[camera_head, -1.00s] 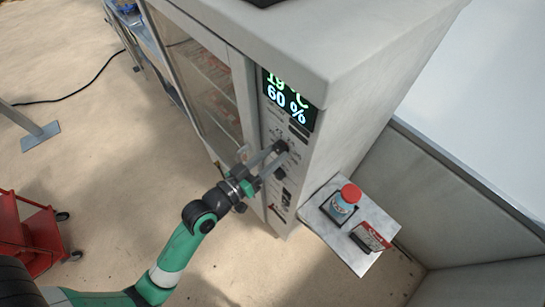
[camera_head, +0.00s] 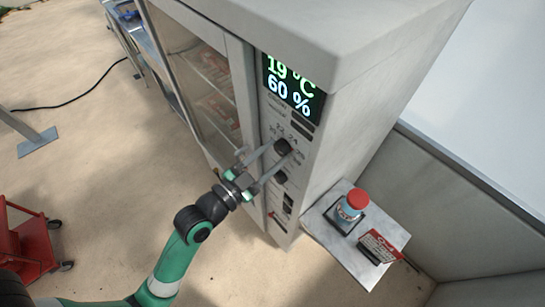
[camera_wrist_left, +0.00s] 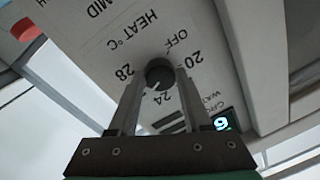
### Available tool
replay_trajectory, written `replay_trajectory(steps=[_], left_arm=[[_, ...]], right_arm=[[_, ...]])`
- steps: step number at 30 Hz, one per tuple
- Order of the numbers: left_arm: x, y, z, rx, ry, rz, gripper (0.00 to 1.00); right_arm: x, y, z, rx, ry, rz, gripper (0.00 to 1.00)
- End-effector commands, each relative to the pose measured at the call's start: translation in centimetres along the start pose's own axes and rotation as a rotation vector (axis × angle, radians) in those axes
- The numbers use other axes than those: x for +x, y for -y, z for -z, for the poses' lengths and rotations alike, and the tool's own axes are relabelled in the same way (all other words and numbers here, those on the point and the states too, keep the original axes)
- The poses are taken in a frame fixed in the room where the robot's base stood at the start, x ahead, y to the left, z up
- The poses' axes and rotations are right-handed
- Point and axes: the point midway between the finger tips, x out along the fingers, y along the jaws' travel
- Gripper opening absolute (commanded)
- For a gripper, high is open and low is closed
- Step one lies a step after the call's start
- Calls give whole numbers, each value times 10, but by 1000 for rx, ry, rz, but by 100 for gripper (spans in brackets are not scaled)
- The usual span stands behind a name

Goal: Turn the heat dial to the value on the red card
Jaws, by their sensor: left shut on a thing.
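The heat dial (camera_head: 283,147) is a dark round knob on the cabinet's control panel, below the display. In the left wrist view the dial (camera_wrist_left: 159,74) sits between labels OFF, 20, 24 and 28. My right gripper is not in view.
The display (camera_head: 291,87) reads 19 °C and 60 %. Another dark knob (camera_head: 280,177) and switches lie below the dial. A red cart (camera_head: 28,245) is at the left.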

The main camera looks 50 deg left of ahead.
Motion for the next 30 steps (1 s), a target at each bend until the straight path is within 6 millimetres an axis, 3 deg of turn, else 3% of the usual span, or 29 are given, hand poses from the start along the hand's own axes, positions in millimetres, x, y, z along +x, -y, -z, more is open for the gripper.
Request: replay_trajectory(steps=[20, 21, 25, 30], left_arm=[[0, 0, 0, 73, -6, 2, 0], [0, 0, 0, 73, -6, 2, 52], [0, 0, 0, 73, -6, 1, 76], [0, 0, 0, 72, -6, 1, 79]], right_arm=[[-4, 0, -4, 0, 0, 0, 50], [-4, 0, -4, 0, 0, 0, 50], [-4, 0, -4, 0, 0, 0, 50], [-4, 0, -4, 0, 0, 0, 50]])
